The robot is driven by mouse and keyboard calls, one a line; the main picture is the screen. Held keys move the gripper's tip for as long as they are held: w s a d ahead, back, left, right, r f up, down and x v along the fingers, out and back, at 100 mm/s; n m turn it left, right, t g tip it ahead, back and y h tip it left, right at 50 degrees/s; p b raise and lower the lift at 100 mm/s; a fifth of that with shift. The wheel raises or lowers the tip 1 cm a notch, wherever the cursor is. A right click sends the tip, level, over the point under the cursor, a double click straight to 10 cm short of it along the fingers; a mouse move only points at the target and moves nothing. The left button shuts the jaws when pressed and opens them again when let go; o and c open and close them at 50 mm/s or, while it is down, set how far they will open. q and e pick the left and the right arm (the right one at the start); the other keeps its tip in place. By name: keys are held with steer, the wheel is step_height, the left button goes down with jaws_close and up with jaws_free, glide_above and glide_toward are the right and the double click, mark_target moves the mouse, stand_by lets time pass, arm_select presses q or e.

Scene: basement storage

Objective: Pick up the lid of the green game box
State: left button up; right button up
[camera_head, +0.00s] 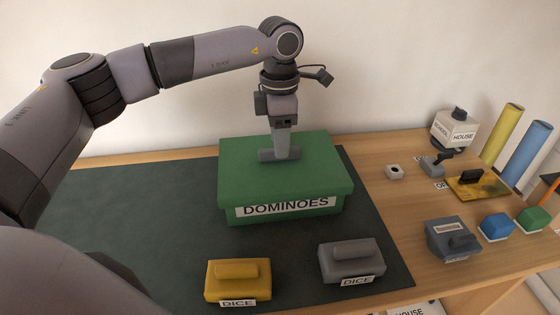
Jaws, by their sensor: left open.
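The green game box (281,207), labelled DOMINOES, stands on the dark mat. Its green lid (245,165) sits level on the box, with its rim overhanging the sides. My left gripper (280,156) points straight down over the middle of the lid, low at its top surface. It is open. The gripper covers the lid's centre, so I cannot tell whether a handle is there or whether the fingers touch the lid. My right gripper is out of view.
A yellow DICE box (238,281) and a grey DICE box (352,262) stand in front on the mat (130,220). To the right on the wooden table are a white HOUSE box (454,130), a yellow plate (480,187), a blue-grey box (450,238) and smaller blocks. The mat's left side is clear.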

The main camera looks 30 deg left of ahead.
arm_select(q)
step_height(320, 180, down, 2)
steer(key=shift+f, duration=0.25)
jaws_close()
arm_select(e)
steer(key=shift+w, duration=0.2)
arm_select(q)
step_height(320, 180, up, 26)
steer(key=p, duration=0.9)
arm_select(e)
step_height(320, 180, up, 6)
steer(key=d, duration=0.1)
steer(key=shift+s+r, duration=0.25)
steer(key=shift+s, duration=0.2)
